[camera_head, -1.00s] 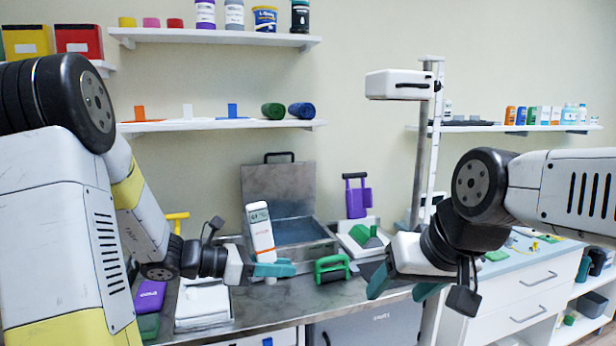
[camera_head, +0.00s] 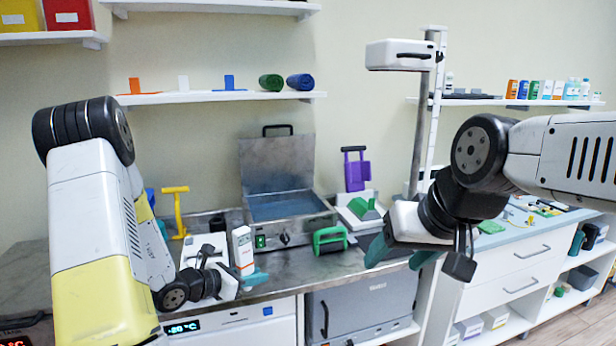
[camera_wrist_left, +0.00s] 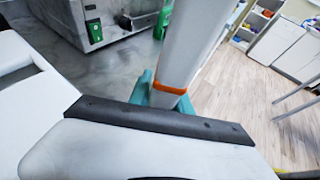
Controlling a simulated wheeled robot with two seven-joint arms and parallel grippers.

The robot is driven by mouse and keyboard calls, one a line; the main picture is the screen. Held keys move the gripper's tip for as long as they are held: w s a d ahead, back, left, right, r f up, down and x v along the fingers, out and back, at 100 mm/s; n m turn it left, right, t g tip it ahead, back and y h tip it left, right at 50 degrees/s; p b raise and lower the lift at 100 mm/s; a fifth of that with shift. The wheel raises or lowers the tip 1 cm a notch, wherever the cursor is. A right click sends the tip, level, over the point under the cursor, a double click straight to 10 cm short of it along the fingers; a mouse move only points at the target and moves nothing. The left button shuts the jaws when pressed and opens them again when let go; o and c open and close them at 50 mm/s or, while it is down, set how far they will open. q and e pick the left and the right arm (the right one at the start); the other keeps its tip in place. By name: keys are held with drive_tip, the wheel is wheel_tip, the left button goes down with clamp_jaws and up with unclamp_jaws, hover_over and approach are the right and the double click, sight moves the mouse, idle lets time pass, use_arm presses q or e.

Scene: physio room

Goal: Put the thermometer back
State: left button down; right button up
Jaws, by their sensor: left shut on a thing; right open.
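The thermometer (camera_head: 243,250) is a white upright stick with an orange mark and a small dark display near its top. My left gripper (camera_head: 252,277), with teal fingertips, is shut on its lower part and holds it above the front edge of the steel counter. In the left wrist view the thermometer (camera_wrist_left: 187,50) rises between the teal fingers, with an orange band low on it. My right gripper (camera_head: 392,254) is open and empty, in front of the counter's right part. No holder for the thermometer can be made out.
An open steel basin (camera_head: 290,208) with a raised lid stands at the back. A yellow T-shaped tool (camera_head: 177,212) stands at left. Bare counter (camera_head: 290,268) shows in front of the basin.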

use_arm(q)
drive_tip(key=shift+s+a+f+n+t+y, duration=0.25)
drive_tip(key=shift+n+t+y, duration=0.2)
drive_tip(key=shift+n+y, duration=0.2)
drive_tip(key=shift+s+a+f+n+t+y, duration=0.1)
drive_tip(key=shift+a+n+t+y, duration=0.15)
drive_tip(key=shift+n+t+y, duration=0.3)
